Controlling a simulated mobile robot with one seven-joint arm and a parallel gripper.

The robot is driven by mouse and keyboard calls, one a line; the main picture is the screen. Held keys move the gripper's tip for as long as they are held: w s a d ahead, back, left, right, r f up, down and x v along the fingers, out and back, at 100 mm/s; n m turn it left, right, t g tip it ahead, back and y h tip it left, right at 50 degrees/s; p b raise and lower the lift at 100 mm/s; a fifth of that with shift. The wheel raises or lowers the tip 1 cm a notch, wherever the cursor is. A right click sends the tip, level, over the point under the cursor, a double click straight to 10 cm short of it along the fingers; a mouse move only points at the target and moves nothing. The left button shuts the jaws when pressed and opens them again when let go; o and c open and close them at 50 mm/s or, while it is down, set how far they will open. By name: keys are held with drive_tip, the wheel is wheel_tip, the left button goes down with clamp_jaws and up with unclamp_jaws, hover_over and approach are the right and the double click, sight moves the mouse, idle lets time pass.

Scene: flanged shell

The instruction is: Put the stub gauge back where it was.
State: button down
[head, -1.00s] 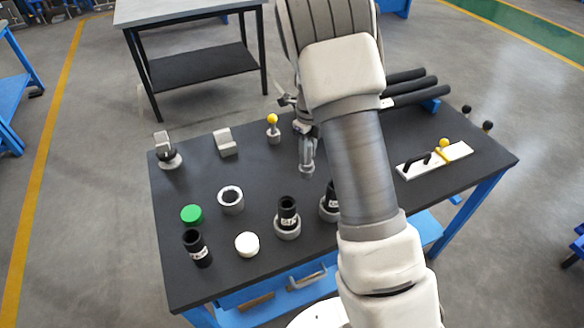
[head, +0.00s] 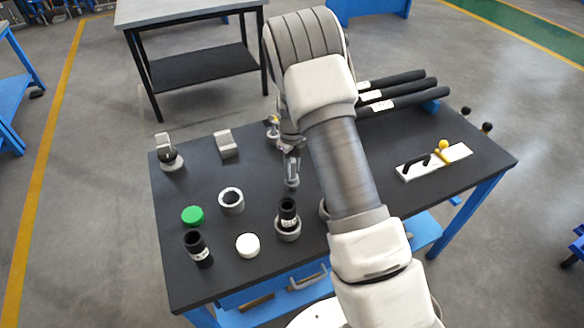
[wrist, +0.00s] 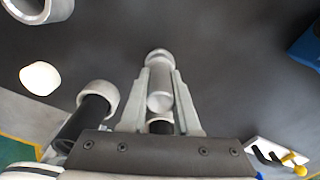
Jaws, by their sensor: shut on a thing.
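A grey metal cylinder, which I take to be the stub gauge (head: 292,180), hangs below my gripper (head: 291,160) in the head view. In the wrist view the stub gauge (wrist: 158,75) has a wider rounded end and sits between the two fingers of my gripper (wrist: 162,95), which are shut on it. It appears to be above the dark tabletop (head: 260,180); the exact gap cannot be told. A dark piece shows beneath it between the fingers, and I cannot tell what it is.
A black cylinder in a grey ring (head: 288,222) stands just in front. An empty grey ring (head: 231,200), green cap (head: 192,215), white cap (head: 247,246) and black cylinder (head: 197,249) are to the left. My arm hides another ring partly.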

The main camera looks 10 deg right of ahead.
drive_tip(key=shift+f, duration=0.15)
drive_tip(key=c, duration=0.6)
unclamp_jaws()
drive_tip(key=shift+c, duration=0.2)
wheel_tip(320, 180, up, 12)
drive_tip(key=shift+r, duration=0.1)
drive_tip(key=s+r+n+t+y, duration=0.1)
drive_tip(key=s+r+n+t, duration=0.2)
drive_tip(key=s+r+n, duration=1.25)
drive_tip(key=s+r+n+t+h, duration=0.1)
drive_tip(key=s+r+n, duration=0.3)
drive_tip(key=s+n, duration=0.9)
drive_tip(key=shift+s+r+n+t, duration=0.25)
drive_tip(key=shift+s+n+t, duration=0.1)
drive_tip(key=shift+s+t, duration=0.55)
